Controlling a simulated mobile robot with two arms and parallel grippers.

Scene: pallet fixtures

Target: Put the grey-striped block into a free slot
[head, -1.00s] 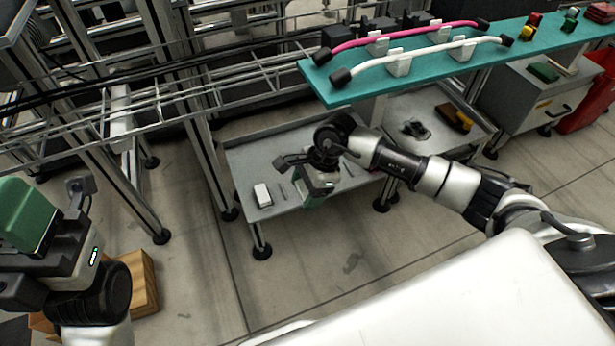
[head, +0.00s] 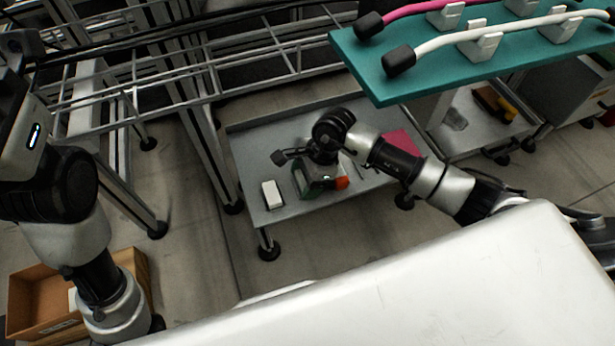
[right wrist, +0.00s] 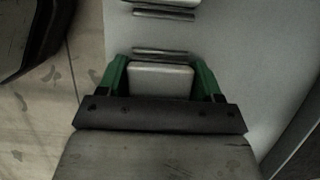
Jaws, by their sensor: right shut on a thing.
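My right gripper (head: 320,185) is low over the grey shelf table (head: 240,150) in the head view, its green fingers pointing down. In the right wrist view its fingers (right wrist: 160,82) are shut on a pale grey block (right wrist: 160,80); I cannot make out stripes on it. Thin metal strips (right wrist: 162,52) lie on the table just ahead of the block, with more strips (right wrist: 165,13) farther up. Whether the block touches the table is unclear. A white block (head: 272,194) sits left of the gripper. My left gripper (head: 28,125) shows only its body; its fingers are out of view.
An orange-red thing (head: 342,183) shows beside the right gripper, and a crimson patch (head: 402,142) lies farther right. A teal board (head: 400,87) with pink and white hoses overhangs at upper right. A cardboard box (head: 35,300) stands on the floor at lower left.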

